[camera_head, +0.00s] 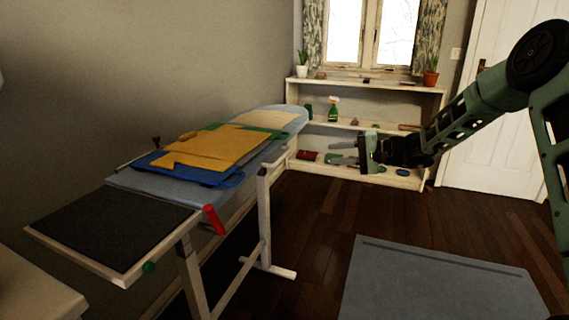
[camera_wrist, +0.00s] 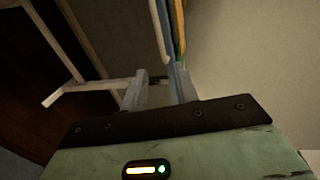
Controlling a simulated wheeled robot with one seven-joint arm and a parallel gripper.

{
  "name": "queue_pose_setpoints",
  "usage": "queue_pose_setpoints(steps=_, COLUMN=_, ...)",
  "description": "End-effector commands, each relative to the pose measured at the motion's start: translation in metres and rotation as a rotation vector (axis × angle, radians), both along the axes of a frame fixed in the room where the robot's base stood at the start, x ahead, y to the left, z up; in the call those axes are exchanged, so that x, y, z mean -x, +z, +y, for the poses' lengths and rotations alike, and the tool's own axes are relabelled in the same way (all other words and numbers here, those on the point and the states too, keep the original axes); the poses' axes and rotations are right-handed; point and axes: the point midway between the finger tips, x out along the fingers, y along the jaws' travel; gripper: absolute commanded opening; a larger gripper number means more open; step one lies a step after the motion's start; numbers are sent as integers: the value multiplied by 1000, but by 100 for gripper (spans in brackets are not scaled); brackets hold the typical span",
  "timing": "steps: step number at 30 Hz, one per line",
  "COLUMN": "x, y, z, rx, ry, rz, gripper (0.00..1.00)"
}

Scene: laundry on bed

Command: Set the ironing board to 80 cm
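The ironing board (camera_head: 285,117) has a pale blue cover and a white frame with legs, and stands along the left wall. A red handle (camera_head: 213,219) sticks out on its near side. A green knob (camera_head: 149,267) sits at the near end under a dark pad (camera_head: 110,232). My gripper (camera_head: 335,152) is open and empty, to the right of the board and apart from it. In the wrist view my two fingers (camera_wrist: 161,90) stand apart, with the board's edge (camera_wrist: 162,35) and part of its white frame (camera_wrist: 100,87) beyond them. No height marking is readable.
Yellow, blue and green folded pieces (camera_head: 212,148) lie on the board. A white shelf (camera_head: 360,88) with bottles and plants stands under the window. A grey mat (camera_head: 430,285) lies on the dark wood floor. A pale surface (camera_head: 35,295) is at the lower left.

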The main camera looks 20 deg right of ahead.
Motion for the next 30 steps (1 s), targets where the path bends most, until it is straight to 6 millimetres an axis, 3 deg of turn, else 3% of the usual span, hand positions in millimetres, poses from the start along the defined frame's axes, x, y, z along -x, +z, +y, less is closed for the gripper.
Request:
queue_pose_setpoints(steps=21, x=-77, y=-27, z=110, rx=2, ry=7, rz=3, gripper=30)
queue_pose_setpoints(steps=30, x=-95, y=-34, z=135, rx=3, ry=5, rz=3, gripper=30)
